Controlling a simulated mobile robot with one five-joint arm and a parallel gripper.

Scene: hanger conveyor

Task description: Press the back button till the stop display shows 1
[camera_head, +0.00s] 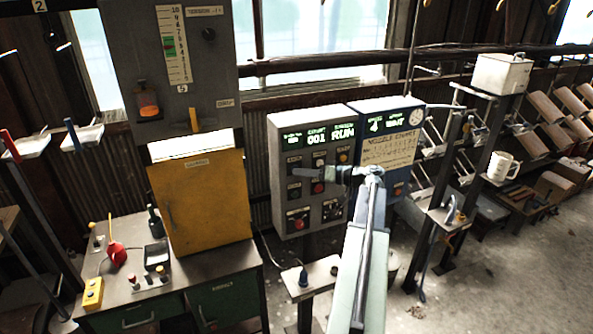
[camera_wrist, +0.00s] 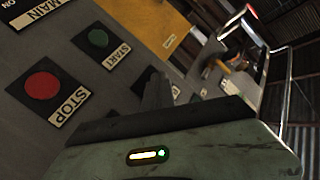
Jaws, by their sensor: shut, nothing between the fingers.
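A grey control box (camera_head: 283,152) stands in the middle of the head view. Its green displays (camera_head: 318,136) seem to read 001 and RUN. The blue-grey box (camera_head: 361,112) beside it has a display (camera_head: 375,125) showing 4; its label is too small to read. My gripper (camera_head: 328,173) is shut and empty, pointing left in front of the grey box. In the wrist view its fingertips (camera_wrist: 158,78) overlap a dark control beyond the green START button (camera_wrist: 98,39); contact cannot be told. A red STOP button (camera_wrist: 42,85) is at left. I cannot make out which button is marked back.
A yellow cabinet door (camera_head: 200,197) and a bench with a yellow button box (camera_head: 93,292) are at left. A small stand (camera_head: 318,273) is below the grey box. A white mug (camera_head: 502,166) and racks are at right. Floor is open at far right.

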